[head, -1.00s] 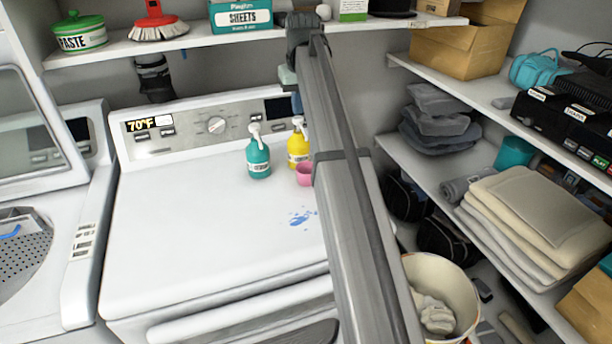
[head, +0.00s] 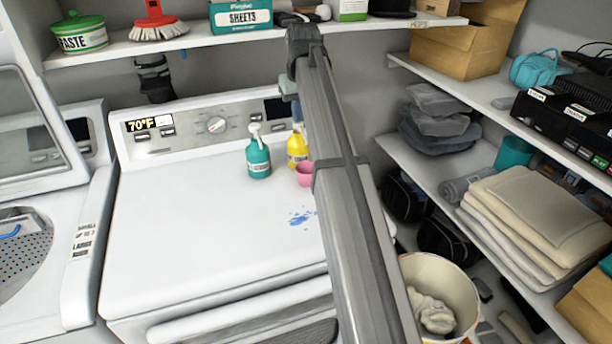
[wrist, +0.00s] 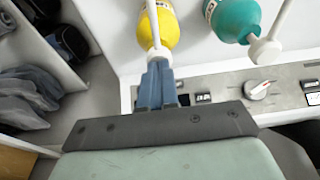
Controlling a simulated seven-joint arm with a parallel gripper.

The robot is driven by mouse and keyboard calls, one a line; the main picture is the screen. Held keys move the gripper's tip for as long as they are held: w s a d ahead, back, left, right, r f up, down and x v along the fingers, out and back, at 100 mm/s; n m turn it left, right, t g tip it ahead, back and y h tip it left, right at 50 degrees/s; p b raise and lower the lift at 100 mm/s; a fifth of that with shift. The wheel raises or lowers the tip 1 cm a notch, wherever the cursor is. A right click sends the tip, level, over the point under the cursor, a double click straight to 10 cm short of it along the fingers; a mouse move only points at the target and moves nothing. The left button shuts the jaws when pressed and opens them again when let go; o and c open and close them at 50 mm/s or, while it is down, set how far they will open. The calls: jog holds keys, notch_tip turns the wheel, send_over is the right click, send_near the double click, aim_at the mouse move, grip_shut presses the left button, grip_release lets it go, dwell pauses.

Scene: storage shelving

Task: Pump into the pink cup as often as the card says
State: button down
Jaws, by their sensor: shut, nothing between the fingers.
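The pink cup (head: 304,174) stands on the white machine top, in front of the yellow pump bottle (head: 297,152) and partly behind my arm. The teal pump bottle (head: 258,160) stands to their left. My gripper (head: 298,122) is shut and empty, just over the yellow bottle's pump head, which it mostly hides. In the wrist view the blue fingertips (wrist: 159,66) are together at the white pump top of the yellow bottle (wrist: 160,25); I cannot tell whether they press it. The teal bottle (wrist: 232,18) is apart from them. I see no card that I can read.
The control panel (head: 190,127) rises behind the bottles. A shelf (head: 215,38) with boxes and a brush hangs above. Blue spilled marks (head: 301,218) lie in front of the cup. Shelving with folded towels (head: 535,225) is at the right. The machine top's left and front are clear.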

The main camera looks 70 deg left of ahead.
jog(key=shift+a+v, duration=0.25)
jog(key=shift+v, duration=1)
jog(key=shift+r, duration=0.15)
jog(key=v, duration=0.3)
jog(key=a+v, duration=0.1)
jog(key=v, duration=0.1)
jog(key=shift+r, duration=0.5)
dwell(0.4)
